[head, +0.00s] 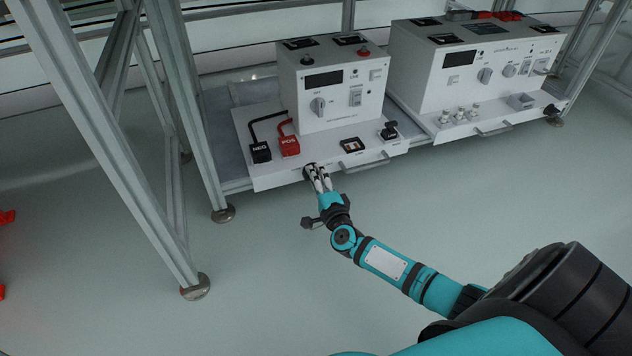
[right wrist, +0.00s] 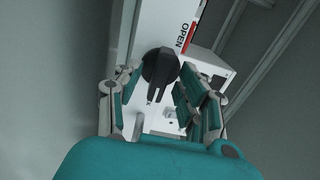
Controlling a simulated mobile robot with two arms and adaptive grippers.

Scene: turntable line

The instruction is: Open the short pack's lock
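The short pack (head: 332,88) is the smaller white unit at the left, on a white base with a front handle. Its lock is a black round knob with a bar-shaped grip (right wrist: 160,75), beside a label reading OPEN (right wrist: 181,37) in the right wrist view. In the head view the lock (head: 308,174) shows in part at the base's front edge, partly covered by my fingers. My right gripper (head: 319,180) is at that edge. Its fingers (right wrist: 158,92) are apart, on both sides of the knob's grip; I cannot tell whether they touch it. My left gripper is not in view.
Black NEG (head: 261,152) and red POS (head: 289,146) connectors with cables sit on the base's left. A longer white pack (head: 470,75) stands to the right. Metal frame posts (head: 190,110) rise at the left. The floor in front is clear.

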